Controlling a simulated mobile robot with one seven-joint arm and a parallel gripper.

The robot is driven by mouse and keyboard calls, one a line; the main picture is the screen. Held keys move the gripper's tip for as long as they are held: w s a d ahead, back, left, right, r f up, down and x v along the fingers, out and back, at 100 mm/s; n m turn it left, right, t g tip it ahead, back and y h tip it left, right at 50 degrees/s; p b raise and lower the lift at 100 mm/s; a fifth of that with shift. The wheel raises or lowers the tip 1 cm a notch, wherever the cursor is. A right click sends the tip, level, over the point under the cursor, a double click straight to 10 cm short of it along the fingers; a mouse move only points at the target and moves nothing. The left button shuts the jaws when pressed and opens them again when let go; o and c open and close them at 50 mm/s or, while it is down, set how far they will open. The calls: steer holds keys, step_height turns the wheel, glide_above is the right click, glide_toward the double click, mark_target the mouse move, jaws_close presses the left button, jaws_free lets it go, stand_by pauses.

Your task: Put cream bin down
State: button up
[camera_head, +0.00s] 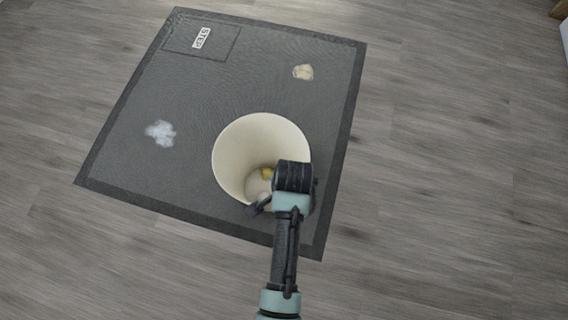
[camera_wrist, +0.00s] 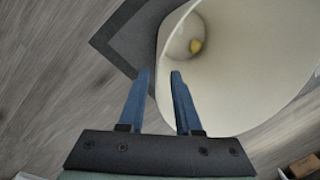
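The cream bin (camera_head: 235,150) is a round, tapering, open-topped bin over the front right part of the dark mat. Its mouth faces up, and a small yellow object (camera_head: 267,173) shows low inside it. My gripper (camera_head: 287,205) is at the bin's near right rim. In the wrist view, the blue fingers (camera_wrist: 160,73) stand on either side of the bin wall (camera_wrist: 240,80), one inside and one outside, with a narrow gap between them. They appear shut on the wall. The bin's underside is hidden, so contact with the mat cannot be told.
The dark mat (camera_head: 190,95) lies on a grey wood floor (camera_head: 450,150). A white fluffy clump (camera_head: 160,133) lies on its left side and a small beige crumpled piece (camera_head: 303,72) near its right edge. A label (camera_head: 202,38) marks its far left corner. Floor to the right is clear.

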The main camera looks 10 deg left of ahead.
step_height(320, 180, up, 12)
steer(key=s+d+p, duration=0.1)
steer(key=p, duration=0.6)
steer(key=w+a+r+n+t, duration=0.1)
steer(key=w+r+n+t, duration=0.2)
steer(key=w+r+t, duration=0.95)
steer(key=w+d+r+n, duration=0.1)
steer(key=w+r, duration=0.3)
steer(key=r, duration=0.7)
steer(key=w+r+n, duration=0.1)
steer(key=w+r, duration=0.3)
steer(key=r, duration=0.7)
step_height(320, 180, up, 17)
steer(key=s+d+n+t, duration=0.1)
steer(key=s+d+t, duration=0.1)
steer(key=t, duration=0.4)
steer(key=s+d+r+n+t, duration=0.1)
steer(key=s+r+t, duration=0.3)
steer(key=r, duration=0.5)
steer(key=s+d+r+n+t+h, duration=0.1)
steer(key=s+r+n+t, duration=0.1)
steer(key=s+r, duration=0.6)
step_height(320, 180, up, 2)
steer(key=shift+r+t, duration=0.1)
steer(key=shift+t, duration=0.75)
steer(key=shift+s+d, duration=0.1)
